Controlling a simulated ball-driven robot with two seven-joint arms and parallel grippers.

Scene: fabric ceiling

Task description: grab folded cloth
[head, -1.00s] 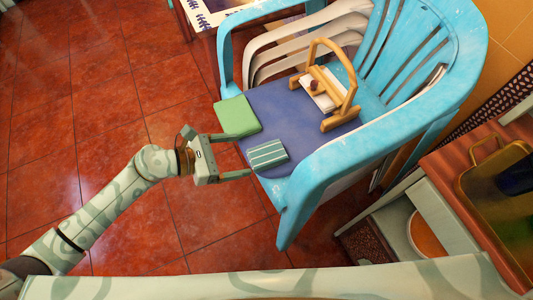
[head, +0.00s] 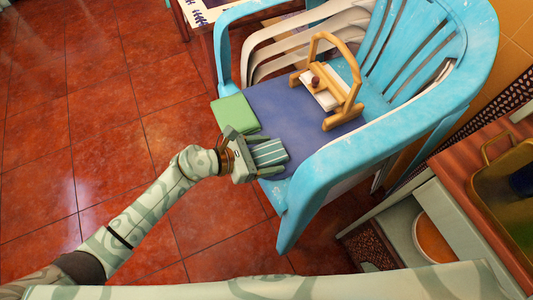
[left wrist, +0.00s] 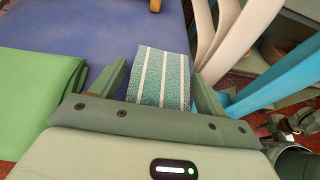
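The folded cloth (head: 270,151), teal with white stripes, lies flat on the blue seat pad (head: 285,105) near the chair's front edge. It also shows in the left wrist view (left wrist: 163,70). My left gripper (head: 266,154) is low at the seat's front edge, with one finger on each side of the cloth. In the left wrist view its fingers (left wrist: 158,82) stand open, with narrow gaps beside the cloth. The cloth's near end is hidden by the gripper body. My right gripper is not in view.
A green folded piece (head: 236,114) lies on the seat just left of the gripper. A wooden holder with a hoop handle (head: 330,85) stands farther back. The blue chair's armrest (head: 345,165) rises on the right. A shelf with a tray (head: 500,190) stands at far right.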

